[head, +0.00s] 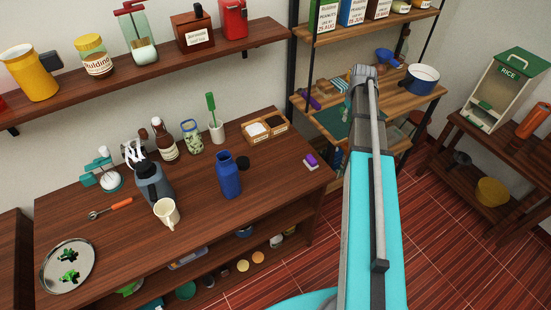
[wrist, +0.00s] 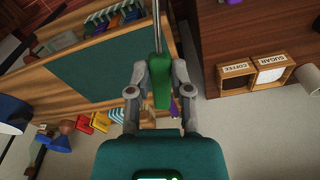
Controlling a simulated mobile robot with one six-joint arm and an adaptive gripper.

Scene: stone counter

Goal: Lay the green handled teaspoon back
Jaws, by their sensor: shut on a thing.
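The green handled teaspoon shows in the wrist view, its green handle (wrist: 160,80) between my fingers and its thin metal shaft running up out of the top edge. My gripper (wrist: 160,68) is shut on the handle. The bowl of the spoon is out of view. In the head view my arm reaches toward the shelf rack, and its far end hides the gripper and the spoon. A teal mat (wrist: 95,68) lies beyond the spoon in the wrist view, on a rack shelf; it also shows in the head view (head: 331,122).
A wooden sugar and coffee box (head: 265,128) stands at the counter's back right. A blue bottle (head: 229,176), cream mug (head: 167,213) and purple sponge (head: 311,162) stand on the counter (head: 130,245). The counter's front right is clear.

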